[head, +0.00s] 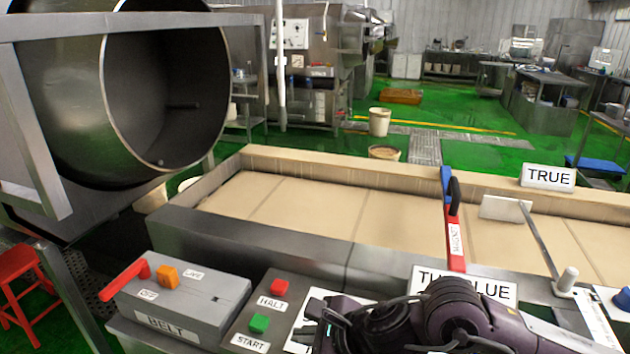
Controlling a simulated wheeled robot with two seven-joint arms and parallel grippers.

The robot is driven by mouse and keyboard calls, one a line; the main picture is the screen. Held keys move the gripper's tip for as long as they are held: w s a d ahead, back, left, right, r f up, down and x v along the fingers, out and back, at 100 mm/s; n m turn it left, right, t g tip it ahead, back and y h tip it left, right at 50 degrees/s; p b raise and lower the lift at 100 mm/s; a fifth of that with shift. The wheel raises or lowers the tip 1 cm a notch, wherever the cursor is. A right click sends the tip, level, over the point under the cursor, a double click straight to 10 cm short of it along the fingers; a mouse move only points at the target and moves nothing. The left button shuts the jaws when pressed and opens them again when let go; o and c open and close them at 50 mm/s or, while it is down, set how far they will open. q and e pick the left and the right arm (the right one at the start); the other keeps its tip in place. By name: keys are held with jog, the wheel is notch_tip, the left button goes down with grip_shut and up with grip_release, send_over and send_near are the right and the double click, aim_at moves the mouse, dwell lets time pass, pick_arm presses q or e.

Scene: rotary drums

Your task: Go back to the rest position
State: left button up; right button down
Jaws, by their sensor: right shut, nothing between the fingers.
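My right gripper (326,318) is at the bottom of the head view, its dark purple arm coming in from the lower right. It points left and is shut and empty. It is over a white sign that it partly hides, just right of the control panel with the red HALT button (279,288) and the green START button (259,323). I cannot tell whether it touches the sign. My left gripper is not in view.
A grey BELT box (184,308) with a red lever (125,280) stands at the lower left. Behind is the tan belt trough (300,208), with a red and blue gate arm (453,225) across it. A large steel drum (75,110) opens at the upper left.

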jog(key=s+a+r+m+t+y, duration=0.2)
jog(key=a+m, duration=0.2)
jog(key=m, duration=0.5)
jog(key=d+f+m+t+h, duration=0.1)
jog(key=d+f+m+h, duration=0.15)
jog(key=d+m, duration=0.75)
jog(key=d+f+m+h, duration=0.2)
jog(key=m+h, duration=0.2)
jog(key=m, duration=1.3)
jog(key=s+d+f+m+g+h, duration=0.3)
jog(key=s+d+f+m+g, duration=0.2)
jog(key=s+d+f+m, duration=0.7)
jog(key=s+d+f+m+g, duration=0.1)
jog(key=s+f+m+g, duration=0.15)
jog(key=f, duration=2.65)
jog(key=s+d+f, duration=0.2)
jog(key=s+f, duration=0.6)
jog(key=s, duration=0.2)
jog(key=s+d+f, duration=0.1)
jog(key=s+f, duration=0.8)
jog(key=s, duration=0.1)
jog(key=shift+d, duration=0.4)
